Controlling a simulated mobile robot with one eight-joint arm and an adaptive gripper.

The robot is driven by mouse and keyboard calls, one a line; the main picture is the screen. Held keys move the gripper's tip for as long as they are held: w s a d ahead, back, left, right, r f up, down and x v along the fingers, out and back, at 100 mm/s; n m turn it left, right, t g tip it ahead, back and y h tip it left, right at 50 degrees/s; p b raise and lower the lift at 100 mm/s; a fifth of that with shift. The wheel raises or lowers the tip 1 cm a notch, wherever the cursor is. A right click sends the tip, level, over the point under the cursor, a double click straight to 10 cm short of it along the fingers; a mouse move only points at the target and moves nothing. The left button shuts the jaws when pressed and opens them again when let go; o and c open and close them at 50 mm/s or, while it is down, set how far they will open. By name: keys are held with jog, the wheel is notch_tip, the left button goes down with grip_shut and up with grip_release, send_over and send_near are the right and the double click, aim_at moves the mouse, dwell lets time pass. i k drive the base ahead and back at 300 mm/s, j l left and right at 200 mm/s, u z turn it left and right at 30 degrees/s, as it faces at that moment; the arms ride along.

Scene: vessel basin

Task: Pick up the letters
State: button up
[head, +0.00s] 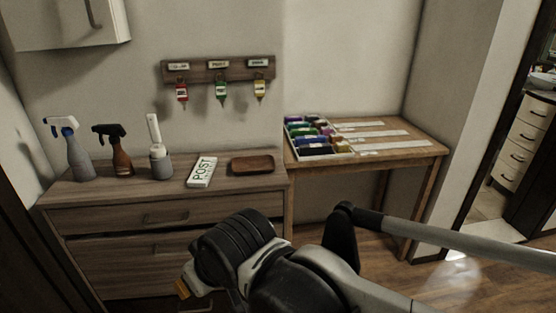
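A flat white block marked POST (202,172) lies on top of the wooden dresser, between a grey bottle and a small brown tray. It is the only thing in view that looks like the letters; single sheets or envelopes cannot be made out. My gripper (188,284) is at the lower left of my arm, in front of the dresser drawers, below the dresser top and apart from the POST block. Its fingers are mostly hidden by my own arm, so whether it is open or shut does not show.
A key rack (218,70) hangs above. A side table (400,152) holds a box of coloured items (318,138).

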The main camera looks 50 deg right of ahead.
aim_at(203, 173)
jog(key=z, duration=0.65)
jog(key=i+j+z, duration=0.1)
jog(key=j+z, duration=0.35)
jog(key=i+j+z, duration=0.1)
jog(key=j+z, duration=0.8)
jog(key=k+j+z, duration=0.15)
jog(key=j+z, duration=0.35)
jog(key=k+j+z, duration=0.15)
jog(key=j+z, duration=0.3)
jog(key=l, duration=0.1)
